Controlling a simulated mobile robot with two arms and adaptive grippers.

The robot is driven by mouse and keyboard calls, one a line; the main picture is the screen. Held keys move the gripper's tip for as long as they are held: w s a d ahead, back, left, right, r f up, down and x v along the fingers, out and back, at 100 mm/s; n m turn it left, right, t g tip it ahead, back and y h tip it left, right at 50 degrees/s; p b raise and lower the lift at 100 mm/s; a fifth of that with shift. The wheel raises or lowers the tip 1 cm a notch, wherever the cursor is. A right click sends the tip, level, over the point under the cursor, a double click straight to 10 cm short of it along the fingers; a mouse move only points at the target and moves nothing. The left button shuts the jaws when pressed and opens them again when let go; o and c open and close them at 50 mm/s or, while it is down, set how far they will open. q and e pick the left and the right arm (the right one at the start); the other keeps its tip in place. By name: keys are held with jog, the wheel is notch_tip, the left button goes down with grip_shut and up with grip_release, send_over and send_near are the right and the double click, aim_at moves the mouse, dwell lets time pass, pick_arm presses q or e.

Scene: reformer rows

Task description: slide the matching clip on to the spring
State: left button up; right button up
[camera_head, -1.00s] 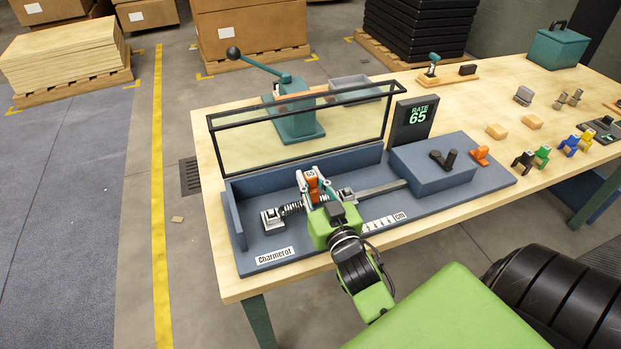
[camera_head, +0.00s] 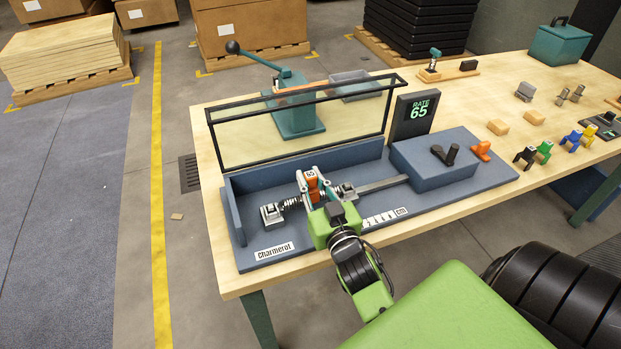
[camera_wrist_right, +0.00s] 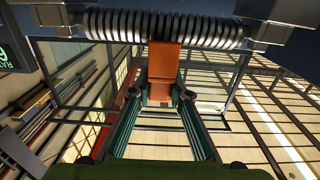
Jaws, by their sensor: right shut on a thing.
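My right gripper (camera_head: 315,190) is shut on an orange clip (camera_head: 312,179) with a number label, held upright at the spring (camera_head: 292,203). The spring lies level between two grey end holders in the blue-grey fixture (camera_head: 250,230). In the right wrist view, the clip (camera_wrist_right: 164,62) stands between the teal fingers (camera_wrist_right: 160,100), its far end meeting the near edge of the spring (camera_wrist_right: 120,27) around the middle of the coils. I cannot tell whether it is around the coils or only against them. My left gripper is not in view.
A display (camera_head: 411,117) reads RATE 65. A clear black-framed guard (camera_head: 300,125) stands behind the spring. A blue-grey block (camera_head: 432,172) with black knobs sits right of it. Black, green, blue and yellow clips (camera_head: 545,151) stand farther right. A teal lever press (camera_head: 293,118) is behind.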

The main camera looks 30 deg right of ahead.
aim_at(314, 194)
jog(key=shift+f+b, duration=0.7)
jog(key=shift+f, duration=0.4)
jog(key=o, duration=1)
jog(key=shift+v, duration=3.75)
jog(key=shift+s+f, duration=0.1)
